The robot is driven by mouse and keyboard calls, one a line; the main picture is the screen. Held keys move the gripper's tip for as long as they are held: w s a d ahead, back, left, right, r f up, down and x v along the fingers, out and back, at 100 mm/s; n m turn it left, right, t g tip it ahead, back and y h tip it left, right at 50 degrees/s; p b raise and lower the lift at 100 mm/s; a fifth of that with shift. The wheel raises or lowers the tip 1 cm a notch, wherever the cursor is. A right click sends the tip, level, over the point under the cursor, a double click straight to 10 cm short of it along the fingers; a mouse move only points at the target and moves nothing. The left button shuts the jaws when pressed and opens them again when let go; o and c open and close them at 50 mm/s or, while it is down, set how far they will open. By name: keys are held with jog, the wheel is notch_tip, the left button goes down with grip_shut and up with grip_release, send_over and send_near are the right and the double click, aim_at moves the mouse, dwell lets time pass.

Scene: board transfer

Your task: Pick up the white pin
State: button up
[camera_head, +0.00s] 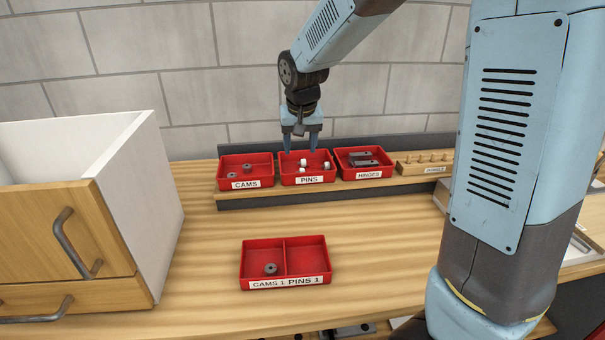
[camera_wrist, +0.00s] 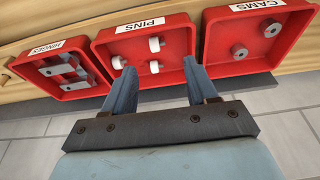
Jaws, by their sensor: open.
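Several small white pins, three of them visible, lie in the red PINS bin (camera_head: 308,180) on the back shelf. In the wrist view one white pin (camera_wrist: 154,44) lies near the middle of the bin, another (camera_wrist: 155,66) lies nearer my gripper, and a third (camera_wrist: 118,62) is beside the left finger. My gripper (camera_head: 301,152) points down over the back part of the PINS bin. Its blue fingers are open with nothing held, and in the wrist view (camera_wrist: 158,65) the nearer pin appears between them. I cannot tell the exact fingertip height above the pins.
The CAMS bin (camera_head: 246,184) with grey cams is left of the PINS bin; the HINGES bin (camera_head: 363,174) is right. A two-part red tray (camera_head: 286,283) on the table holds a cam in its left side; its right side is empty. A wooden cabinet (camera_head: 60,240) stands left.

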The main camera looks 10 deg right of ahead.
aim_at(300, 170)
jog(key=x, duration=0.9)
jog(key=shift+w+d, duration=0.2)
jog(key=shift+w, duration=0.05)
jog(key=shift+r, duration=0.1)
jog(key=shift+c, duration=0.4)
grip_shut()
jog(key=shift+r, duration=0.1)
